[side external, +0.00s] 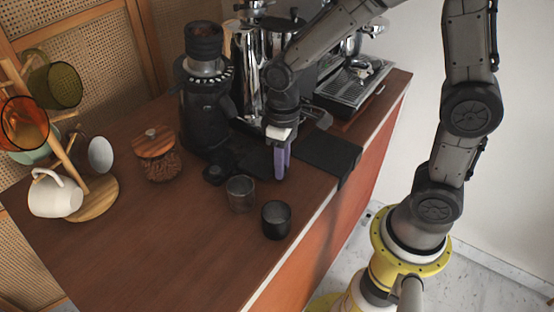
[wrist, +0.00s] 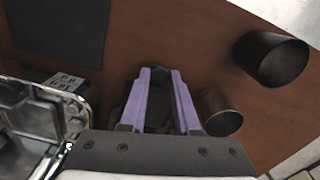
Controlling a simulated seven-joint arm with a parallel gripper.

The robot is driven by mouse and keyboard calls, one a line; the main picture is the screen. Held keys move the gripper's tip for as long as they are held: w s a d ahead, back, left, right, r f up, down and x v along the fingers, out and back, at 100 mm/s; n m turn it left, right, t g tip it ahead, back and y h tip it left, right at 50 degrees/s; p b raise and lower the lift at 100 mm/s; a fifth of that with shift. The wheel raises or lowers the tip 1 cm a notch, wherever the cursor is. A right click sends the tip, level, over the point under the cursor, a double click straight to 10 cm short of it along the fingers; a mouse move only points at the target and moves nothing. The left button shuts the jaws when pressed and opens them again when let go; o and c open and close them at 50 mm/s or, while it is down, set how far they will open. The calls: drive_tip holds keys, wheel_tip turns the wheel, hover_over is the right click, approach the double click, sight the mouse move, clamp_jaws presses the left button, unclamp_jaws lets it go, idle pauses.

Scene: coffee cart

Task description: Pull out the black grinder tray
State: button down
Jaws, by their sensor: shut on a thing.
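The black grinder (side external: 207,110) stands upright at the back of the counter, with its clear-grey hopper on top. My gripper (side external: 281,172) has purple fingers and points down in front of the grinder, low over the counter. In the wrist view my gripper (wrist: 160,75) has its fingers on either side of a dark piece (wrist: 158,115), which I take to be the black grinder tray. The fingers are shut on it. A flat dark surface (side external: 253,157) lies between my fingers and the grinder. The tray's outline and its link to the grinder are mostly hidden.
A grey glass (side external: 240,193) and a black cup (side external: 276,220) stand close in front of my gripper. A black mat (side external: 330,152) drapes over the counter edge. A wooden-lidded jar (side external: 157,155) and mug tree (side external: 90,198) stand left. The front-left counter is clear.

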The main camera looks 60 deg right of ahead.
drive_tip(key=shift+w+r, duration=0.1)
drive_tip(key=c, duration=0.6)
unclamp_jaws()
wheel_tip(320, 180, up, 14)
drive_tip(key=shift+f, duration=0.15)
drive_tip(key=shift+s+d+f+m+t, duration=0.1)
drive_tip(key=shift+s+d+m+t, duration=0.55)
drive_tip(key=shift+s, duration=1.75)
drive_tip(key=shift+s+d+f+m+t, duration=0.15)
drive_tip(key=shift+s+d+t, duration=0.9)
drive_tip(key=shift+s, duration=1.3)
drive_tip(key=shift+s+d+m+t, duration=0.55)
drive_tip(key=shift+s+t, duration=0.55)
drive_tip(key=shift+s, duration=1.3)
